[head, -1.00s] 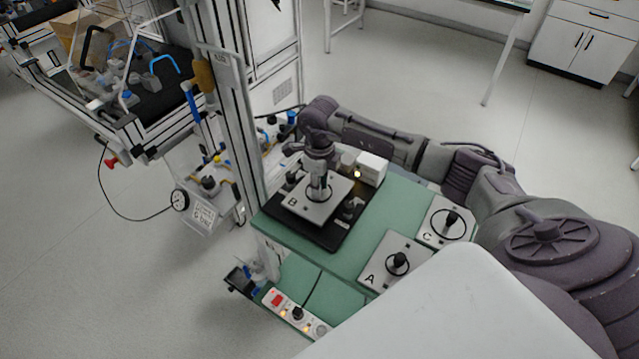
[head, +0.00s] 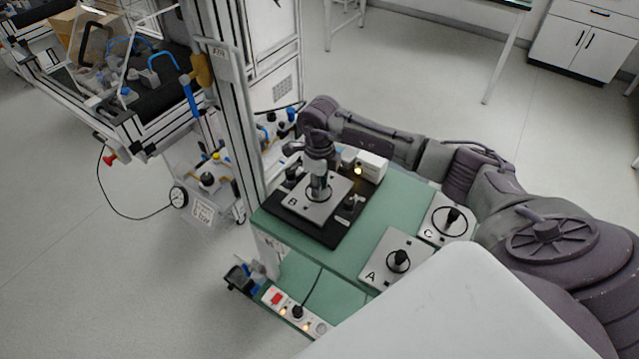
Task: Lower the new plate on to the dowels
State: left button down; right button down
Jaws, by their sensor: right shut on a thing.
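The plate marked B (head: 322,208) is light grey and square, with a dark ring at its middle. It lies about level over the black base (head: 331,243) on the green table. My right gripper (head: 319,191) points down and is shut on the knob at the plate's middle. The dowels are hidden under the plate and gripper, and I cannot tell whether the plate touches the base. Dark clamps stand beside the plate, one at its right (head: 352,203) and one at its back left (head: 292,174). My left gripper is out of view.
Plate A (head: 379,271) and plate C (head: 437,226), each with a black knob, lie at the table's right. A white box (head: 371,166) with a lit yellow lamp (head: 358,170) stands behind the base. A metal post (head: 232,105) rises at the left. A control panel (head: 294,312) sits below in front.

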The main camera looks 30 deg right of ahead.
jog(key=shift+f+b, duration=0.3)
jog(key=c, duration=0.9)
grip_release()
jog(key=shift+f, duration=0.1)
notch_tip(320, 180, up, 12)
jog(key=shift+r, duration=0.1)
